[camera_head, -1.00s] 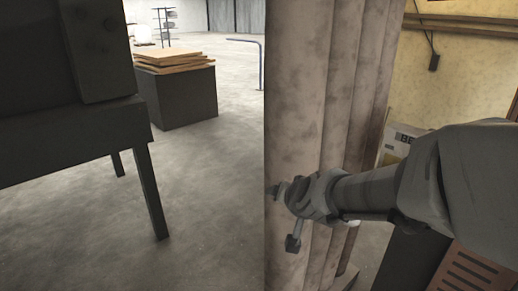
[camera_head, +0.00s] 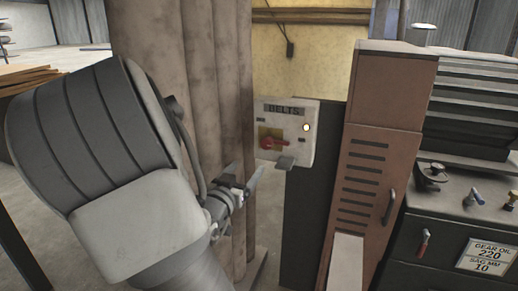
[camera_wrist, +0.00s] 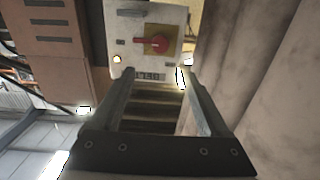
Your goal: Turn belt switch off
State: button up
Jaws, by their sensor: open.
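The belt switch is a red handle (camera_head: 272,145) on a yellow plate, on a pale control box (camera_head: 296,128) labelled BELTS. The handle looks about horizontal, and a small lamp (camera_head: 306,127) on the box glows. In the wrist view the box is upside down, with the red handle (camera_wrist: 150,44) past my fingertips. My gripper (camera_head: 246,172) is open and empty, to the left of and below the handle, in front of the pillar. In the wrist view the fingers of my gripper (camera_wrist: 158,78) are apart, with a gap to the box.
A tall ribbed pillar (camera_head: 215,80) stands just left of the box. A brown vented cabinet (camera_head: 373,130) stands to the right, then a dark machine (camera_head: 470,200) with small levers and a gear oil sign. A wooden board pile (camera_head: 25,78) is far left.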

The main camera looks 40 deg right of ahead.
aim_at(266, 144)
jog(key=b+x, duration=0.2)
jog(key=x, duration=1.3)
jog(key=shift+w+d, duration=0.15)
jog(key=shift+d, duration=0.05)
grip_shut()
